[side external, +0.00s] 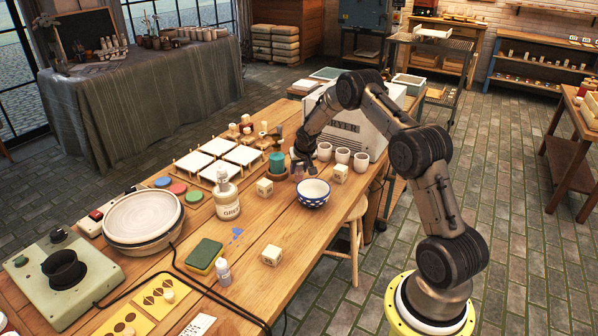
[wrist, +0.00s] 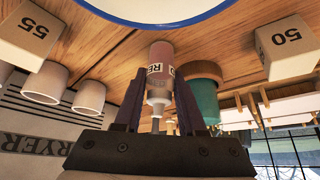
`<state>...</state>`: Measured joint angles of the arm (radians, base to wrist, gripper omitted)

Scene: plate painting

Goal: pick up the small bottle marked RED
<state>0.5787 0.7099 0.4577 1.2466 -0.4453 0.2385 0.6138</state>
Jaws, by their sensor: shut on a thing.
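A small bottle (wrist: 160,58) with a pinkish body and a pale, narrow tip stands between the fingers of my gripper (wrist: 156,90) in the wrist view. The fingers are shut on it. In the side view my gripper (side external: 302,163) is low over the wooden table, behind the blue-patterned bowl (side external: 313,193). The bottle (side external: 298,171) is small and partly hidden there; I cannot tell whether it touches the table.
White cups (side external: 342,155) and the dryer (side external: 350,125) stand right and behind. Numbered cubes (side external: 264,187) lie nearby. White tiles (side external: 215,160) are further left.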

